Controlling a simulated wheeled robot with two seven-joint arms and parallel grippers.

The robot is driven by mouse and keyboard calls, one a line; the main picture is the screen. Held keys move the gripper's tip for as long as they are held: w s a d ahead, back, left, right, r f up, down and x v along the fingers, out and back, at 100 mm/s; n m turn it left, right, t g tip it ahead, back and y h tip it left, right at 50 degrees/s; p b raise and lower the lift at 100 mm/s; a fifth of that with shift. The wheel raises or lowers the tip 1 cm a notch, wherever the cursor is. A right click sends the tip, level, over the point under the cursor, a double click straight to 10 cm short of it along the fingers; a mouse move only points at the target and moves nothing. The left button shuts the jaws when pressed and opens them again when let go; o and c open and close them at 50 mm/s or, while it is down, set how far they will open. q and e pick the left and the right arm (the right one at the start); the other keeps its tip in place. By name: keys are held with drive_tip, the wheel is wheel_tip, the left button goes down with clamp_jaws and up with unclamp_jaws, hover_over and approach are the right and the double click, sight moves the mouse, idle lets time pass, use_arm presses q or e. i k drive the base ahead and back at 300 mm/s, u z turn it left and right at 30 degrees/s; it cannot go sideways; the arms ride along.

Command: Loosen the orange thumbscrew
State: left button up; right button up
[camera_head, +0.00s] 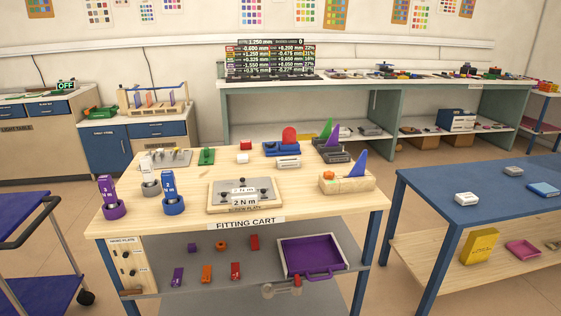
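No part that I can clearly make out as an orange thumbscrew shows. A small orange round piece (221,246) and an orange block-like piece (206,272) lie on the grey lower shelf of the fitting cart (262,223). The screw plate (245,208) on the cart's top has dark screws and labels reading 2 N m. The upright hand plate (127,262) at the cart's left front has small dark knobs; their details are too small to tell. Neither of my grippers is in view.
Purple (107,190) and blue (169,190) upright tools stand in round holders at the cart's left. A purple tray (311,276) is on the lower shelf. A blue table (485,195) stands right, a blue trolley (35,240) left.

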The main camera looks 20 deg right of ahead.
sight(328, 174)
drive_tip(key=i, duration=0.95)
drive_tip(key=z, duration=0.6)
